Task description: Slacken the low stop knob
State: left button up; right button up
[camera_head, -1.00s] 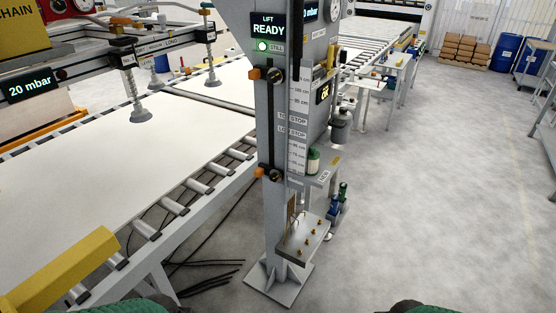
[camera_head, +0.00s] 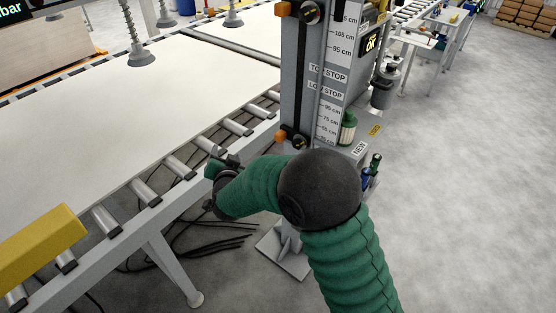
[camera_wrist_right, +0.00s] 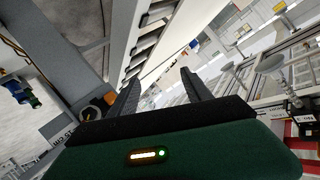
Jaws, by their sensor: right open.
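The low stop knob (camera_head: 300,141) is a dark round knob on the lower part of the grey column, with an orange block (camera_head: 281,136) at its left. In the right wrist view the knob (camera_wrist_right: 88,114) is left of the fingers, beside the orange block. My right gripper (camera_head: 224,161) is left of the column and a little below the knob, over the roller conveyor's edge. In the right wrist view its two fingers (camera_wrist_right: 160,88) are apart with nothing between them. The gripper is not touching the knob. My left gripper is not in view.
The roller conveyor (camera_head: 190,168) carries a large white sheet (camera_head: 120,110) at left. A yellow bar (camera_head: 40,258) is at lower left. A shelf (camera_head: 350,147) juts from the column's right.

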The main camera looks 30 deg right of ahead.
jog(key=w+d+f+m+h+b, duration=0.2)
jog(key=d+f+m+h, duration=0.1)
jog(key=f+m+h, duration=0.15)
jog(key=m+g+h+b, duration=0.2)
jog(key=m+g+h, duration=0.5)
jog(key=m+h, duration=0.1)
send_near(295, 146)
jog(key=b+x, duration=0.1)
jog(key=x, duration=0.8)
jog(key=shift+w+d, duration=0.1)
jog(key=shift+d, duration=0.05)
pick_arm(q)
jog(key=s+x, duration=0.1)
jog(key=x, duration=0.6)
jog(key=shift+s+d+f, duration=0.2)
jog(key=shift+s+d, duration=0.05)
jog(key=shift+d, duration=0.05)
pick_arm(e)
grip_shut()
